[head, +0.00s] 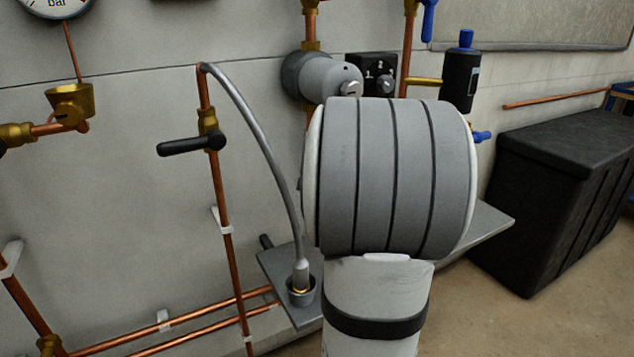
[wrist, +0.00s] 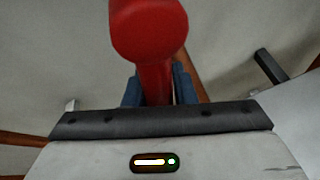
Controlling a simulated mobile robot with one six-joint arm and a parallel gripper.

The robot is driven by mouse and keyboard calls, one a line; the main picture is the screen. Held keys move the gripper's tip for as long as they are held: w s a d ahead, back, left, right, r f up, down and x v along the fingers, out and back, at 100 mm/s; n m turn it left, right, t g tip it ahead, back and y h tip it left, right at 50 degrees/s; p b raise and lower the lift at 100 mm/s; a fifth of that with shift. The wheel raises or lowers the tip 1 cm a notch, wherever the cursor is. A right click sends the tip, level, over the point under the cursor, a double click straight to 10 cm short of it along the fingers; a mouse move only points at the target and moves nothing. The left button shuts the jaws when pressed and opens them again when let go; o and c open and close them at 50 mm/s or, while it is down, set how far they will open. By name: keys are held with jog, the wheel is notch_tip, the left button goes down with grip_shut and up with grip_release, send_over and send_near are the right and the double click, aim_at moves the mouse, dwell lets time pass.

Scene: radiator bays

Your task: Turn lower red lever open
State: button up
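The red lever (wrist: 153,38) shows large in the wrist view, its rounded end close to the camera and its narrower part running down between the blue fingers. My gripper (wrist: 158,88) has one finger on each side of this narrower part. I see no clear gap beside the lever, but it covers the inner finger edges, so I cannot tell whether they press on it. In the head view my own arm hides both the gripper and the red lever. Which way the lever is turned on its pipe cannot be seen.
In the head view a black lever (head: 190,144) sits on a copper pipe, with a grey hose (head: 262,140) curving down to a small shelf (head: 276,268). A black chest (head: 565,190) stands right. A dark bar (wrist: 270,68) shows right of the fingers in the wrist view.

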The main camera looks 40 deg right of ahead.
jog(key=o, duration=0.4)
jog(key=shift+c, duration=0.2)
jog(key=p+v, duration=0.3)
jog(key=v, duration=0.5)
